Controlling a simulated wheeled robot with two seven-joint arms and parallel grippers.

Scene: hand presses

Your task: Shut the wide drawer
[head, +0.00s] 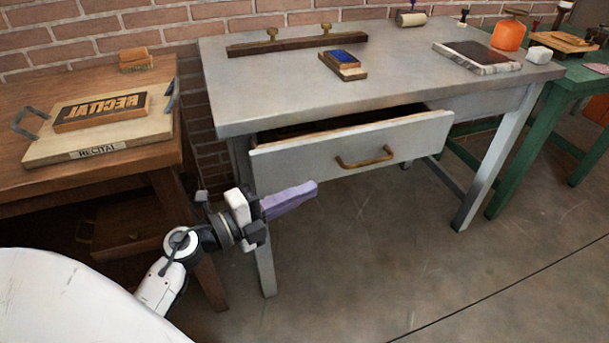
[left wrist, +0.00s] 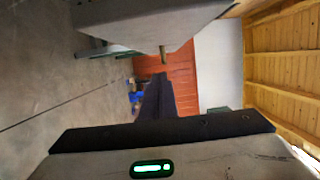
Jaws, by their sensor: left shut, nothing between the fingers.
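The wide drawer (head: 310,165) under the grey table is partly open. Its pale front stands out from under the tabletop, and a strip of its dark inside shows above the front's edge. A brass handle (head: 365,159) is on the middle of the front. My left gripper (head: 314,188) has purple fingers pressed together with nothing between them. It appears lower than the drawer front, near its left half, apart from the handle in the picture. In the left wrist view the dark fingers (left wrist: 157,92) point towards the room, with a grey panel and a brass handle (left wrist: 163,53) above them. My right gripper is not in view.
The grey table (head: 270,93) carries a wooden bar (head: 297,45), a blue-topped block (head: 343,65) and a slab (head: 476,57). A brown table (head: 130,165) with a RECITAL block stands left, a green table (head: 562,90) right. The floor in front is clear.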

